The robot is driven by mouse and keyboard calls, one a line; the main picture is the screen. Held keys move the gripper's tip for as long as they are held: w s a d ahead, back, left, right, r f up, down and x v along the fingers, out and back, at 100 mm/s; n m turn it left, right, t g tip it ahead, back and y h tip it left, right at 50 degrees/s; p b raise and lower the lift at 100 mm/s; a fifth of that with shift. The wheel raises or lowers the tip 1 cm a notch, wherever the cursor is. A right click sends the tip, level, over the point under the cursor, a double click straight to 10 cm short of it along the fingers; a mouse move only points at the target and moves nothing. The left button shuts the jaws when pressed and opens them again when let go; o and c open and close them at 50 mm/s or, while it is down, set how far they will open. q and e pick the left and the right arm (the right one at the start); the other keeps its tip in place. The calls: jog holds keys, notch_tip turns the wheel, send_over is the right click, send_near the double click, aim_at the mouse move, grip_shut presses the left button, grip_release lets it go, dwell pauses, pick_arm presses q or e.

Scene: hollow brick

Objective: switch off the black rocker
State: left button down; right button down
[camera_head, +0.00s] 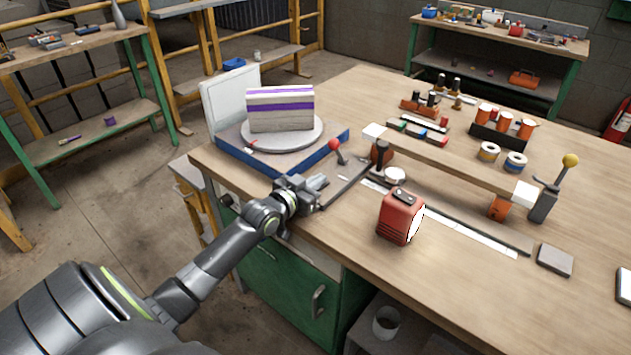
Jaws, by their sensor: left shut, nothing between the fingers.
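A red box (396,222) with a pale right side stands near the front edge of the wooden workbench (460,270). A small black part (404,195) sits on its top and looks like the rocker; which way it is tipped is too small to tell. My left gripper (318,183) is shut and empty over the bench's front left edge, to the left of the red box and apart from it. My right gripper is out of view.
A blue-edged base (262,168) with a round plate and a striped block stands at the back left. A red-knobbed lever (335,146) is just beyond my left gripper. A long wooden beam (450,163) lies behind the red box. A yellow-knobbed lever (569,161) stands at the right.

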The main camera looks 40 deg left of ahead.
pick_arm(q)
jog(key=shift+r, duration=0.1)
jog(key=shift+r+p, duration=0.3)
jog(key=shift+p, duration=0.05)
notch_tip(320, 180, up, 4)
jog(key=p, duration=0.3)
jog(key=shift+f, duration=0.1)
jog(key=s+r+p, duration=0.2)
jog(key=s+r, duration=0.1)
jog(key=s, duration=0.5)
jog(key=shift+s+a, duration=0.35)
jog(key=shift+s, duration=0.05)
jog(key=shift+f, duration=0.1)
